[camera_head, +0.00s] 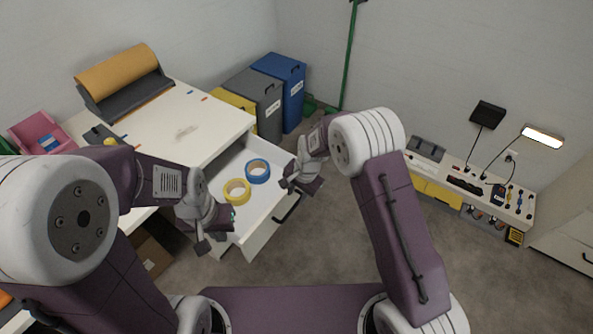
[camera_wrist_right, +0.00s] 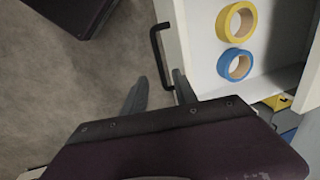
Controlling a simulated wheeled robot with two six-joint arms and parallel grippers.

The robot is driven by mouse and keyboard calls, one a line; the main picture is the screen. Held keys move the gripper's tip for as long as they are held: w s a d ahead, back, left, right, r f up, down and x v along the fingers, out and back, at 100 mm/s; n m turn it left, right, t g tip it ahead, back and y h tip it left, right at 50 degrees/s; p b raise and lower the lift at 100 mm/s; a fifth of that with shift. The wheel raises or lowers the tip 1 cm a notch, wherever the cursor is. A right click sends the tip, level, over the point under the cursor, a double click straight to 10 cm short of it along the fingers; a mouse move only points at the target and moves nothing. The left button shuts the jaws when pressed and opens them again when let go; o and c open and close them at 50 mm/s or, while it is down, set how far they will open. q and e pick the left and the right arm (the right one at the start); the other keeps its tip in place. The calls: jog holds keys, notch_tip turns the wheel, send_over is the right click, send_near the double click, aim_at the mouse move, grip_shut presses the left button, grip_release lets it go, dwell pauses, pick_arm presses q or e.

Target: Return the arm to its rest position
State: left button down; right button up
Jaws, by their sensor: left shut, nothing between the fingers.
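My left gripper (camera_head: 210,236) is at the end of the left arm and appears shut and empty, in front of the open drawer's left side. My right gripper (camera_head: 298,186) is beside the drawer's right front corner. In the right wrist view its two fingers (camera_wrist_right: 158,92) stand apart with nothing held between them. The black drawer handle (camera_wrist_right: 157,50) shows just beyond them; whether a finger touches it is unclear. The white drawer (camera_head: 266,214) is pulled out and holds a yellow tape roll (camera_head: 237,190) and a blue tape roll (camera_head: 258,171).
The white worktable (camera_head: 170,125) carries a brown paper roll (camera_head: 118,70) and a pink bin (camera_head: 40,133). Grey (camera_head: 255,95) and blue (camera_head: 283,85) bins stand behind it. A low bench (camera_head: 470,190) with a lamp is at the right. Floor between is clear.

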jog(key=w+d+r+m+t, duration=0.1)
jog(key=w+d+r+t, duration=0.15)
jog(key=d+r, duration=0.45)
jog(key=s+d+r+p, duration=0.1)
jog(key=s+d+r, duration=0.45)
jog(key=r, duration=0.25)
jog(key=s+d+f+n+g, duration=0.1)
jog(key=s+d+n, duration=0.1)
jog(key=s+n, duration=0.2)
jog(key=s+d+f+n+g+h, duration=0.1)
jog(key=s+n, duration=0.3)
jog(key=s, duration=0.7)
jog(key=shift+s+d+f+g+h, duration=0.25)
jog(key=shift+d+f+g+h, duration=0.05)
jog(key=shift+d+g, duration=0.1)
